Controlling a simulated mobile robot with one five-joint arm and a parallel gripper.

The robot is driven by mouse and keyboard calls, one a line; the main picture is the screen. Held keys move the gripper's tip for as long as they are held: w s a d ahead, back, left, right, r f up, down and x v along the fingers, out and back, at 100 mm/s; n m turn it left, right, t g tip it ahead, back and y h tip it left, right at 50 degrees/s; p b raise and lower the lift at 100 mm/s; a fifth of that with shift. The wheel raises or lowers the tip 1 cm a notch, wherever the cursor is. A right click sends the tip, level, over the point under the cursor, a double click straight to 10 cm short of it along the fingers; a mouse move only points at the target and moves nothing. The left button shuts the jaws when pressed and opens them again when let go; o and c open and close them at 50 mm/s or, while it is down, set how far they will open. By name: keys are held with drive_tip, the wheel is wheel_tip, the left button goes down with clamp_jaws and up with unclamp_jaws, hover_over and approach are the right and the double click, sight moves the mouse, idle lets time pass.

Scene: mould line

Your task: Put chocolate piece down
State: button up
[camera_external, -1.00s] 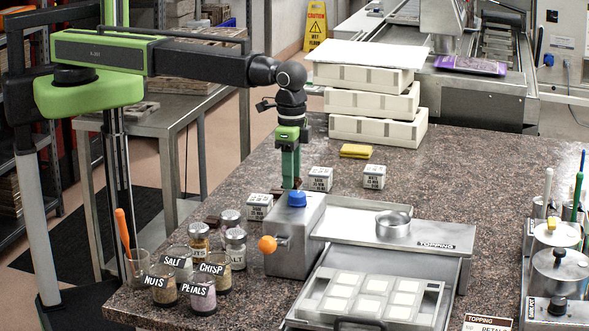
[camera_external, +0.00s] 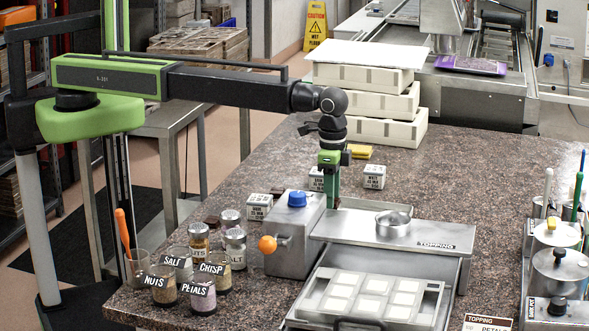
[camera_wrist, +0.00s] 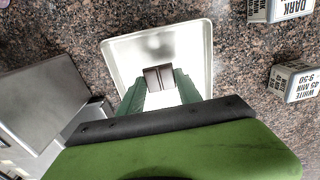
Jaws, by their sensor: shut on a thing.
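My gripper (camera_external: 331,186) points down behind the grey metal box with the blue knob. It is shut on a dark brown chocolate piece (camera_wrist: 158,76), which shows between the green fingers in the wrist view. Below it is a white shallow tray (camera_wrist: 202,45) with a raised rim. The piece is over the inside of the tray; I cannot tell whether it touches the bottom. In the external view the tray is mostly hidden behind the metal box and topping plate.
The metal box (camera_external: 293,240) and topping plate (camera_external: 350,232) stand close in front of my gripper. Labelled cubes (camera_external: 374,177) sit nearby; two show in the wrist view (camera_wrist: 293,82). Jars (camera_external: 201,293) stand at front left. White stacked trays (camera_external: 375,104) are at the back.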

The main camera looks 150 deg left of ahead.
wheel_tip(320, 180, down, 4)
drive_tip(key=shift+r+b, duration=0.25)
drive_tip(key=shift+b, duration=0.9)
drive_tip(key=shift+r, duration=0.25)
drive_tip(key=shift+f, duration=0.25)
drive_tip(key=o, duration=1.3)
drive_tip(key=shift+r, duration=0.1)
wheel_tip(320, 180, up, 12)
drive_tip(key=p, duration=1.2)
drive_tip(key=shift+r, duration=0.15)
